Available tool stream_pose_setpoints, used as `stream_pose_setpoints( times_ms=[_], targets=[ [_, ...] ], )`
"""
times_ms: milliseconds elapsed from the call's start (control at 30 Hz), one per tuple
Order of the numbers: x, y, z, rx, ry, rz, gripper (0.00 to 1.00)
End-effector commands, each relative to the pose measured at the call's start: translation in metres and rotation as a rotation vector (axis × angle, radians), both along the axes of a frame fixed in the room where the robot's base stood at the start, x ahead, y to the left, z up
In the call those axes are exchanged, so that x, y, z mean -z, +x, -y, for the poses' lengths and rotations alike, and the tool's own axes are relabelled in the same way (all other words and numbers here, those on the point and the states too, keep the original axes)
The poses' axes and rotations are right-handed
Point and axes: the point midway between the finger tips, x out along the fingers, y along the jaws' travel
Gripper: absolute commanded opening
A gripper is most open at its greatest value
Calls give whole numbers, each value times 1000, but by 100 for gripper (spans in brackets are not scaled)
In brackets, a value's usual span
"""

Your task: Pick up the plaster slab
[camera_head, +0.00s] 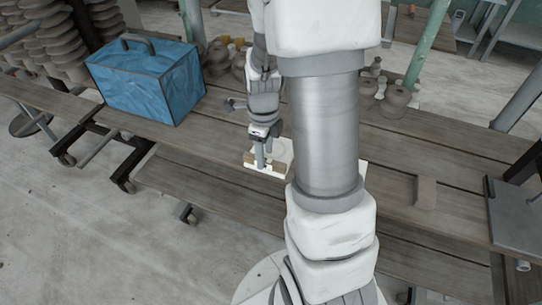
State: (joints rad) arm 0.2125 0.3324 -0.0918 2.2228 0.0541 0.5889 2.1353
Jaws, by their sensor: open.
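A pale, off-white flat piece that looks like the plaster slab (285,149) lies on the wooden bench, left of my arm's thick column-like link. Tan block-like parts (250,158) show at its front edge, with a bright white strip below them. My gripper (262,164) points down at this piece, with its fingers at or just over the front edge. It is open. I cannot tell whether the fingers touch the slab.
A blue box with a handle (150,82) stands on the bench to the left. Clay pots (395,100) stand behind my arm. A small tan flat piece (427,191) lies to the right, near a dark grey panel (515,205). The bench between is mostly clear.

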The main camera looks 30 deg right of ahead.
Motion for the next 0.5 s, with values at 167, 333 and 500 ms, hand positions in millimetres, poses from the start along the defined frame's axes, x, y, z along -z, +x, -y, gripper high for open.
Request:
stream_pose_setpoints(
  times_ms=[167, 333, 500],
  targets=[
    [17, 0, 0, 0, 0, 0, 57],
    [18, 0, 0, 0, 0, 0, 57],
    [17, 0, 0, -1, -1, 1, 38]
  ],
)
